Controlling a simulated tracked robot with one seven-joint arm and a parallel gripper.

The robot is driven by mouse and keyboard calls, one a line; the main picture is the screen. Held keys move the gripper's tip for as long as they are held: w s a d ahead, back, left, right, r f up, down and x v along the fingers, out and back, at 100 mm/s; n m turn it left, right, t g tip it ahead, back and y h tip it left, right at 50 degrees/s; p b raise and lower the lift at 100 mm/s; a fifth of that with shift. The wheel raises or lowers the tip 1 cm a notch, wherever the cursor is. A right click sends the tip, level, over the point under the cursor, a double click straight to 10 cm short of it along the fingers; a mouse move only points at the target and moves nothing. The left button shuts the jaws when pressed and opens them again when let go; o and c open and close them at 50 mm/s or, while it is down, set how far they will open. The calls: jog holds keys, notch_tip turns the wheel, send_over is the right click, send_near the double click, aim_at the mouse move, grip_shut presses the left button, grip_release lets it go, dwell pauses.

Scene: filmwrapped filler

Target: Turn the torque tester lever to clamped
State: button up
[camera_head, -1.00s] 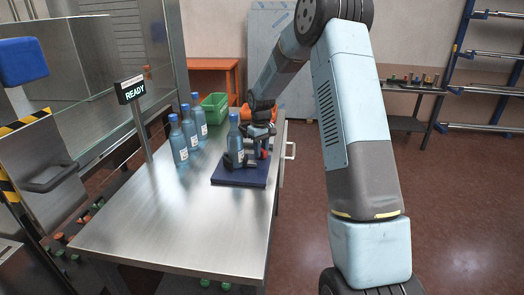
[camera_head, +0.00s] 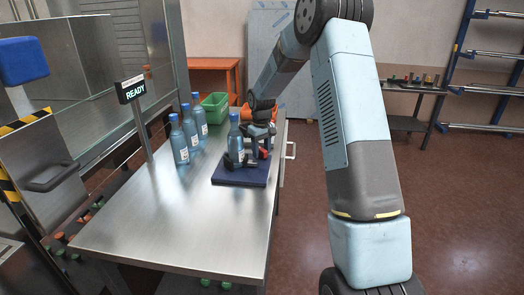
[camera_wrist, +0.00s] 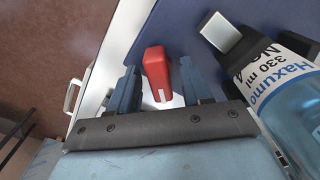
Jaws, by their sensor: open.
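The torque tester's dark blue base (camera_head: 240,178) lies on the steel table in the head view. A blue-capped bottle (camera_head: 235,142) stands upright on it, and its label shows at the right of the wrist view (camera_wrist: 285,85). The red lever (camera_wrist: 157,72) shows in the wrist view with a white mark on it. My gripper (camera_wrist: 158,68) is open, with one blue finger on each side of the lever. Gaps show between lever and fingers. In the head view my gripper (camera_head: 260,142) is beside the bottle, and the lever is mostly hidden there.
Several blue-capped bottles (camera_head: 187,130) stand left of the tester, with a green crate (camera_head: 214,107) behind them. A post with a READY sign (camera_head: 131,90) stands at the table's left edge. The front of the steel table (camera_head: 170,230) is clear.

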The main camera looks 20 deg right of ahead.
aim_at(261, 148)
notch_tip(261, 148, up, 14)
jog(key=shift+f, duration=0.15)
dwell(0.4)
jog(key=s+r+m+t, duration=0.1)
jog(key=s+r, duration=0.6)
jog(key=s, duration=0.3)
jog(key=s+r+m+t, duration=0.1)
jog(key=s+r+t, duration=0.1)
jog(key=s+r, duration=0.65)
jog(key=s+f+m+t, duration=0.2)
jog(key=s+f, duration=0.1)
jog(key=s, duration=2.1)
jog(key=shift+d+f+t, duration=0.2)
jog(key=shift+d+t, duration=0.05)
jog(key=shift+t, duration=0.05)
